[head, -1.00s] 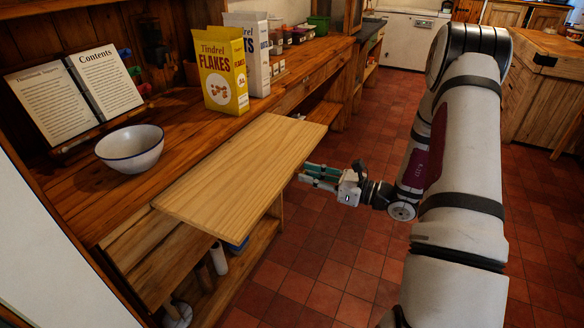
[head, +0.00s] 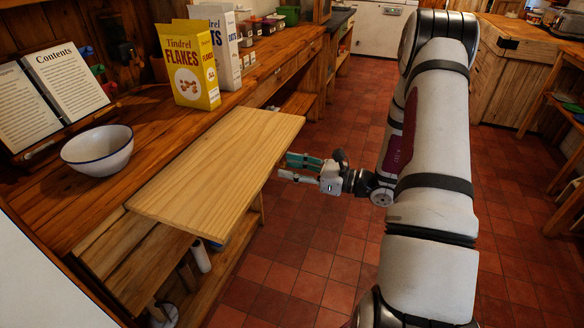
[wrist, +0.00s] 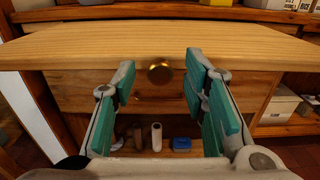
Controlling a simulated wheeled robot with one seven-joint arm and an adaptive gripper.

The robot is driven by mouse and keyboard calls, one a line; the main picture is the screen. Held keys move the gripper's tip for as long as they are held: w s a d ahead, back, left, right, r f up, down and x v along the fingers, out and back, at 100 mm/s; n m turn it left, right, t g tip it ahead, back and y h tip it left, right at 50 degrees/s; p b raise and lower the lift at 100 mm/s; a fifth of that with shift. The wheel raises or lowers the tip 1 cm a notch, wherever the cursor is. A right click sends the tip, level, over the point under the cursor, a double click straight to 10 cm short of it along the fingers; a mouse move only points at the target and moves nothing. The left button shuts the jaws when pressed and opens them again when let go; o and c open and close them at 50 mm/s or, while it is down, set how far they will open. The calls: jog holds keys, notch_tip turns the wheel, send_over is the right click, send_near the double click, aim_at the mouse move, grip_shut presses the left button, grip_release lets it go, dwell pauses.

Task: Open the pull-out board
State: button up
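The pull-out board (head: 217,170) is a pale pine slab. It sticks out well past the counter's front edge, over the floor. In the wrist view the board (wrist: 100,45) crosses the picture from side to side. A round brass knob (wrist: 159,73) shows at its front edge; I cannot tell whether it is fixed to the board or to the wood behind. My gripper (head: 283,168) is at the board's outer edge. In the wrist view my gripper (wrist: 158,88) has its teal-padded fingers wide apart, either side of the knob, with clear gaps and nothing held.
A bowl (head: 97,150), an open book (head: 70,85) and two cereal boxes (head: 195,65) stand on the counter behind the board. Below are a drawer front and a shelf with small items. The tiled floor (head: 300,255) is clear on my side of the board.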

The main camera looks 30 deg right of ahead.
jog(key=v, duration=1.2)
jog(key=shift+a, duration=0.1)
jog(key=s+a+r+n+g+p, duration=0.2)
jog(key=s+a+r+n+g, duration=0.2)
jog(key=a+r+n+g, duration=0.5)
jog(key=s+a+r+n+g+p, duration=0.35)
jog(key=a+r+n, duration=0.3)
jog(key=a, duration=0.45)
jog(key=s+a+r+n+t+h+p, duration=0.2)
jog(key=s+r+n+h+p, duration=0.2)
jog(key=s+r+n+h, duration=0.6)
jog(key=s+r+n, duration=0.3)
jog(key=shift+s+a+r+h+p, duration=0.3)
jog(key=shift+s+a+r+p, duration=0.05)
jog(key=shift+s+a+r, duration=0.05)
